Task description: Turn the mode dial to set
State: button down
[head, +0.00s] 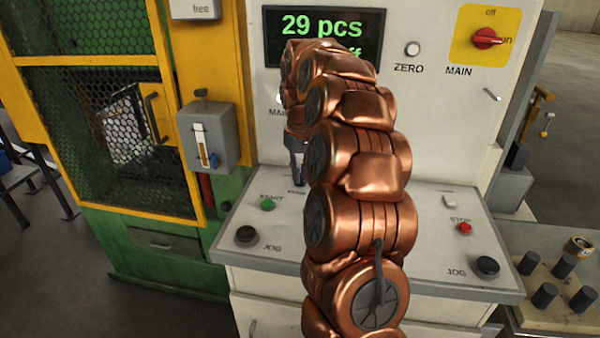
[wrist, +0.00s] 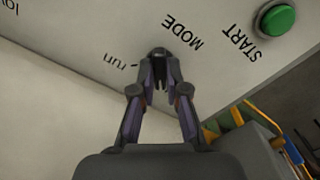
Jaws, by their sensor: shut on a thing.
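The mode dial (wrist: 158,51) is a small dark knob on the pale panel in the wrist view, beside the MODE lettering. The word "run" with a short tick stands just left of it. My gripper (wrist: 159,72) has its two fingertips closed on the dial's sides. The fingers cover most of the dial, so I cannot tell where its pointer stands. No "set" mark is readable. In the head view my gripper (head: 297,172) reaches down to the console between START and my copper arm, and the dial is hidden there.
A green START button (wrist: 279,19) sits near the dial; a red STOP button (head: 465,228) and black JOG buttons (head: 246,235) (head: 487,265) are on the console. The display (head: 325,35) reads "29 pcs". A red MAIN switch (head: 487,38) is upper right. A grey latch box (head: 208,137) stands left.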

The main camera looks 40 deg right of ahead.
jog(key=shift+n, duration=0.6)
jog(key=c, duration=1.2)
grip_release()
jog(key=shift+r, duration=0.1)
notch_tip(320, 180, up, 12)
jog(key=shift+f, duration=0.1)
